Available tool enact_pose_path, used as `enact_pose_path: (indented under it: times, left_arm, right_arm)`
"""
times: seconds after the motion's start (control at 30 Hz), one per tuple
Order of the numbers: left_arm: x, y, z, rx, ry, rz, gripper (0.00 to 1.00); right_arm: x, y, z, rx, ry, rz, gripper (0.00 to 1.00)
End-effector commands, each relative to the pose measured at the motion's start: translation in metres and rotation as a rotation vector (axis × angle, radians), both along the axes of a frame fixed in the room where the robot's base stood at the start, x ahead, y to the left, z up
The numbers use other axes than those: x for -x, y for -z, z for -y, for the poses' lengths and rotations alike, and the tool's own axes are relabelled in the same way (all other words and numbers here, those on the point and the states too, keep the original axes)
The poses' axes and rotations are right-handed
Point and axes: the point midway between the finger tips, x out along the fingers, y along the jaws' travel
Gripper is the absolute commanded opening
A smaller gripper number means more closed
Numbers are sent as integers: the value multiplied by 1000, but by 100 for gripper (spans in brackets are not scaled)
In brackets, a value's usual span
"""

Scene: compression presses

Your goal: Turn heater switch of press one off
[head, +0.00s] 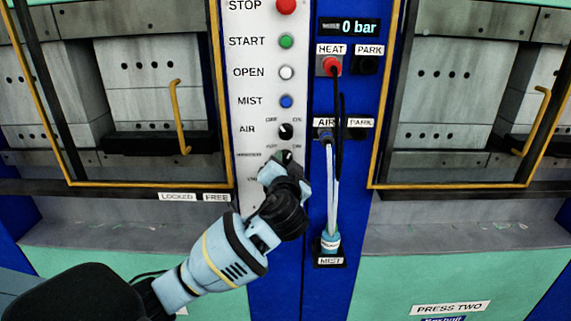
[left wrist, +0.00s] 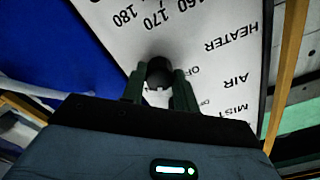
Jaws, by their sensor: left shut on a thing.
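The heater switch (head: 287,156) is a small dark knob on the white control panel (head: 262,190), below the black AIR knob (head: 286,131). My left gripper (head: 285,164) reaches up to it from below and hides part of it and its markings. In the left wrist view the dark round knob (left wrist: 160,71) sits between the two fingers of the left gripper (left wrist: 160,86), in line with the upside-down HEATER label (left wrist: 231,38). The fingers are shut on it. Which way the knob points cannot be told. My right gripper is not in view.
Above are the MIST (head: 286,101), OPEN (head: 286,72), START (head: 286,41) and STOP (head: 286,6) buttons. To the right, a black cable hangs from the red HEAT plug (head: 332,66), near the MIST hose connector (head: 330,241). Yellow-framed press doors stand on both sides.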

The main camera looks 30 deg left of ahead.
Motion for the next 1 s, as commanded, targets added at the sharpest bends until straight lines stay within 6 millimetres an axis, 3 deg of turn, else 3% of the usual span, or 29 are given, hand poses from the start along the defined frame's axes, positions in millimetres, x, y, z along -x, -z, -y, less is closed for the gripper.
enact_pose_path:
  times: [1.0]
  left_arm:
    - [-1, 3, 2, 723, -3, 439, 7]
  right_arm:
    - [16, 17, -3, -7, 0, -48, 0]
